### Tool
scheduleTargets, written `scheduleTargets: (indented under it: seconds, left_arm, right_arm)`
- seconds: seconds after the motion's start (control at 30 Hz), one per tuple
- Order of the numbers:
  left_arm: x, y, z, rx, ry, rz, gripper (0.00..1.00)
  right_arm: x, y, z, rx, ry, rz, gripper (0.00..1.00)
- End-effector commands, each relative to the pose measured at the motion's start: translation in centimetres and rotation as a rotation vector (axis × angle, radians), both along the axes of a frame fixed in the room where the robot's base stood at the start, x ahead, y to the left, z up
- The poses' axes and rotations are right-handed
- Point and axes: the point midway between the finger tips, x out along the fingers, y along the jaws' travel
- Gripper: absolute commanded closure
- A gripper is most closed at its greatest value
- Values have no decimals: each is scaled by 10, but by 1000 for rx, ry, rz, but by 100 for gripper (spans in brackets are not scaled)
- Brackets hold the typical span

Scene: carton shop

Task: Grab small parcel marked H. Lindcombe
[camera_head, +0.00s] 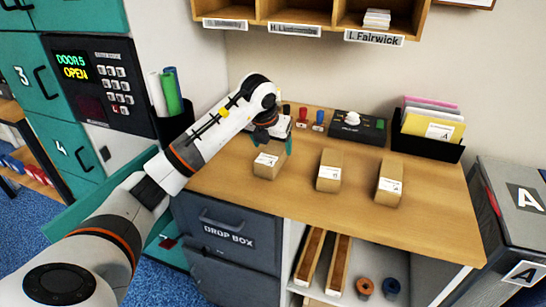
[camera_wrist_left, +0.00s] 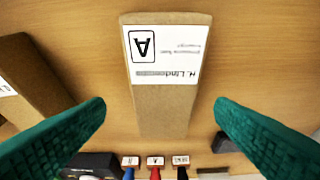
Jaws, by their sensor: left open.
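A small brown parcel (camera_head: 268,165) with a white label stands at the left of the row on the wooden counter. In the left wrist view this parcel (camera_wrist_left: 163,112) shows a boxed A and upside-down print that reads like "H. Lindcombe", partly unclear. My left gripper (camera_head: 274,138) is over it, open. Its green fingers (camera_wrist_left: 160,107) lie either side of the parcel in the wrist view, with bare counter showing between each finger and the parcel. My right gripper is not in view.
Two similar parcels stand to the right, one in the middle (camera_head: 329,172) and one further right (camera_head: 389,184). Stamps (camera_head: 302,115), a black pad box (camera_head: 357,127) and an envelope holder (camera_head: 428,145) are behind. An open teal locker door (camera_head: 88,208) is at left.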

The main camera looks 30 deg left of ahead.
Motion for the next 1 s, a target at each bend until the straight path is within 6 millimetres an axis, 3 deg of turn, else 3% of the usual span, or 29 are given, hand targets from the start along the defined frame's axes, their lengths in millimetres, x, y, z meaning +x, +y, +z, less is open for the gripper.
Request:
scheduleTargets:
  seconds: [0.33, 1.0]
  left_arm:
    - [17, 6, -42, -2, 4, 1, 22]
    - [19, 7, -49, -1, 1, 0, 22]
  right_arm:
    - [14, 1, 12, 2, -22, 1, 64]
    - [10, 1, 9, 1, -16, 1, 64]
